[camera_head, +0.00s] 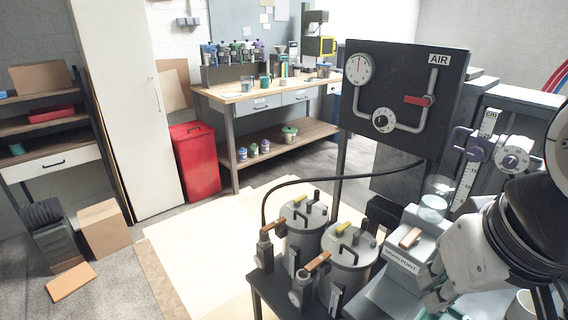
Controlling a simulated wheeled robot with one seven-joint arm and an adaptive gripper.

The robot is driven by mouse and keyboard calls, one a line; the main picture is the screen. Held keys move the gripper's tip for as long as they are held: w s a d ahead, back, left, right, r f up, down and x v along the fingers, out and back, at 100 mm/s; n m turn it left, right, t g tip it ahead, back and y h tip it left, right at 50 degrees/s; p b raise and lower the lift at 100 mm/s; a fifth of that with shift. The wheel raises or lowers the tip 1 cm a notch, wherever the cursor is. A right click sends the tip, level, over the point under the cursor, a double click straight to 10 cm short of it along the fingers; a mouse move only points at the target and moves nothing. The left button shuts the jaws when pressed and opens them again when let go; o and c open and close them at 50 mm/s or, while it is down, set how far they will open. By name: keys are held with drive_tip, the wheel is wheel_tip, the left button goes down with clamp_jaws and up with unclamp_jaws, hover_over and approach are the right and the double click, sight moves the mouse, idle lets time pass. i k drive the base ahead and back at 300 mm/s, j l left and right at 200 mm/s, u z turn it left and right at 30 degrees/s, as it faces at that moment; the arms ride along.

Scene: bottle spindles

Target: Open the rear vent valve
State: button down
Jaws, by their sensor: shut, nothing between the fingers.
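Two metal pots stand on a dark stand, a rear pot (303,237) and a front pot (349,271). The rear pot's lid has a small yellow handle (300,201) and dark fittings. The front pot's lid has a similar yellow handle (347,228). Orange-handled valves, one rear (271,230) and one front (317,262), sit at the pots' left sides. No label marks which is the vent valve. My gripper (432,290) is at the lower right, partly hidden by my arm, shut and apart from the pots.
A workbench (262,98) is farther back.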

sight(297, 201)
drive_tip(key=i+j+u, duration=0.25)
drive_tip(key=j+u, duration=0.15)
drive_tip(key=j, duration=0.15)
drive_tip(key=i+j+u, duration=0.35)
drive_tip(key=j, duration=0.15)
drive_tip(key=i+j+u, duration=0.8)
drive_tip(key=i+j+z, duration=0.1)
drive_tip(key=i, duration=0.7)
drive_tip(key=i+l+z, duration=0.2)
drive_tip(key=i+z, duration=0.25)
drive_tip(key=i+l+z, duration=0.1)
drive_tip(key=i+z, duration=0.65)
drive_tip(key=z, duration=0.15)
drive_tip(key=i+j+z, duration=0.3)
drive_tip(key=z, duration=0.15)
drive_tip(key=i+z, duration=1)
drive_tip(key=i+j+z, duration=0.3)
drive_tip(key=z, duration=0.2)
